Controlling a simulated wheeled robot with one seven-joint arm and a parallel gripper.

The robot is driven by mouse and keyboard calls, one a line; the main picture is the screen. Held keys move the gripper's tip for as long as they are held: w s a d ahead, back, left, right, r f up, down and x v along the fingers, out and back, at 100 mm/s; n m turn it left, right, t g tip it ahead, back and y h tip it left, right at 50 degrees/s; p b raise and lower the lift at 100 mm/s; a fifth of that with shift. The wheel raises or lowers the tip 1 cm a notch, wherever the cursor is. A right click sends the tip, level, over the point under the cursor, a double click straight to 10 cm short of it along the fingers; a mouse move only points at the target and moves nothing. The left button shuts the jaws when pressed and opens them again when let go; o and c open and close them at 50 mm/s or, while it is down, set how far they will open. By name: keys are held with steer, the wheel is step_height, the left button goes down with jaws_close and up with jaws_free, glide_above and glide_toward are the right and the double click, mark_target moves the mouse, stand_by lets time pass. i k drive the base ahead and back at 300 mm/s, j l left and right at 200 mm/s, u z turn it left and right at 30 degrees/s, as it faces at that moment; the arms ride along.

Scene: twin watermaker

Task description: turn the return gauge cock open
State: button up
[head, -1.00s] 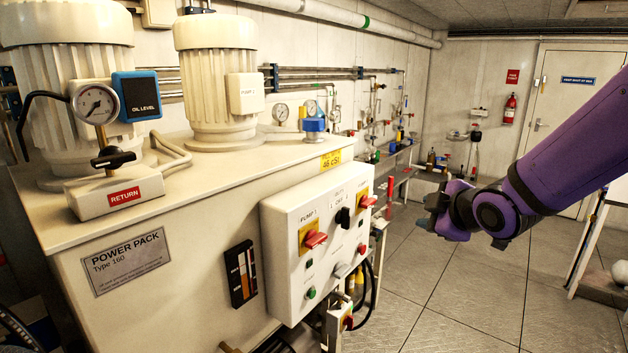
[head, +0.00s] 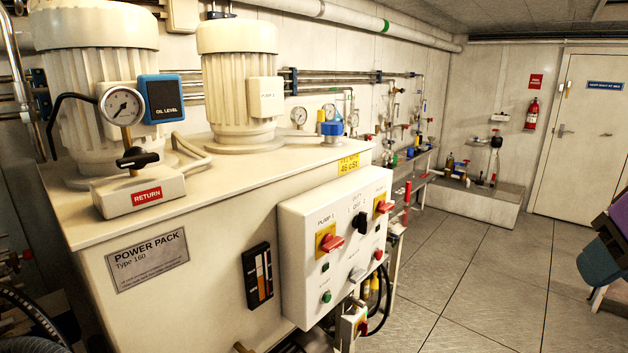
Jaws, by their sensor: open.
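The return gauge cock (head: 137,158) is a small valve with a black lever handle, on a cream block with a red RETURN label (head: 147,196). Its handle lies roughly crosswise, pointing slightly up to the right. The round white return gauge (head: 122,106) stands just above it on a brass fitting. The block sits on the top left of the cream power pack (head: 215,215). Only a purple and dark teal part of my arm shows at the far right edge, far from the cock. I cannot make out my gripper's fingertips.
Two large ribbed motors (head: 239,90) stand behind the cock, and a blue OIL LEVEL box (head: 161,98) is close to the gauge. A white control box (head: 335,245) with red switches juts from the front. The tiled floor (head: 470,285) to the right is clear.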

mark_target(136, 158)
steer(key=u, duration=1.4)
steer(key=j+z, duration=0.6)
steer(key=z, duration=0.2)
